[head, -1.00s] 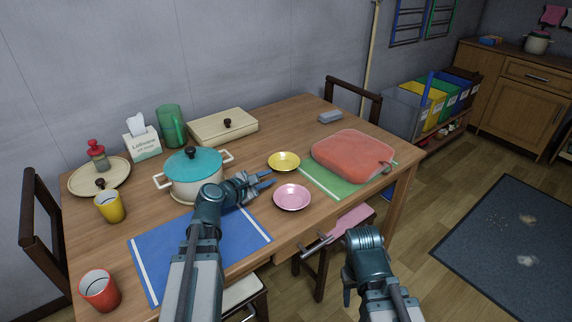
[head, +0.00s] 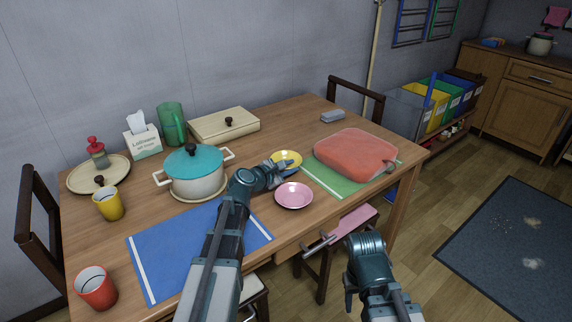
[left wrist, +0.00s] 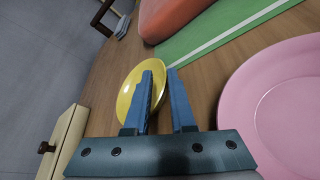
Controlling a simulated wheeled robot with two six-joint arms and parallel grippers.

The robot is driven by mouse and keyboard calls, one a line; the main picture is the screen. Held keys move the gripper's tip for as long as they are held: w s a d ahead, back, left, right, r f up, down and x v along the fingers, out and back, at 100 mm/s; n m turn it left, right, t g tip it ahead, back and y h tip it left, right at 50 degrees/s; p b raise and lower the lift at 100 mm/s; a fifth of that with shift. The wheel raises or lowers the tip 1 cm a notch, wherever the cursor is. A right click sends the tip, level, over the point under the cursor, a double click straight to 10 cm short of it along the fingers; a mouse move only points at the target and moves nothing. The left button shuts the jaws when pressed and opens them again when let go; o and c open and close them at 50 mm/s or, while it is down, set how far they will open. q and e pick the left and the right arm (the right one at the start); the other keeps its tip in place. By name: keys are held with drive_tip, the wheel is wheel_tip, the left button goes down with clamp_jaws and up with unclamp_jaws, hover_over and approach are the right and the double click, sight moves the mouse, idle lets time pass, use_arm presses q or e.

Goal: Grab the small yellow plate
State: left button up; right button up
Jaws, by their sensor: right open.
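The small yellow plate (head: 289,156) lies on the wooden table, behind the pink plate and left of the green mat. It also shows in the left wrist view (left wrist: 130,95). My left gripper (head: 284,172) is at the plate's near edge, its fingers covering part of it. In the left wrist view its fingers (left wrist: 163,95) are apart; the left finger overlaps the plate and the right finger is just beyond its right edge. I cannot tell whether they touch it. My right gripper (head: 350,290) hangs in front of the table, partly hidden and away from the plate.
The pink plate (head: 293,195) is close to the left gripper's right side. A teal-lidded pot (head: 195,182) stands to the left, a lidded cream box (head: 222,127) behind. A red cushion-like object (head: 352,150) rests on the green mat (head: 318,181). A blue mat (head: 165,262) lies in front.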

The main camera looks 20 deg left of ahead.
use_arm(q)
drive_tip(key=x, duration=0.3)
drive_tip(key=shift+b, duration=0.35)
drive_tip(key=shift+s+r, duration=0.1)
clamp_jaws()
idle(0.9)
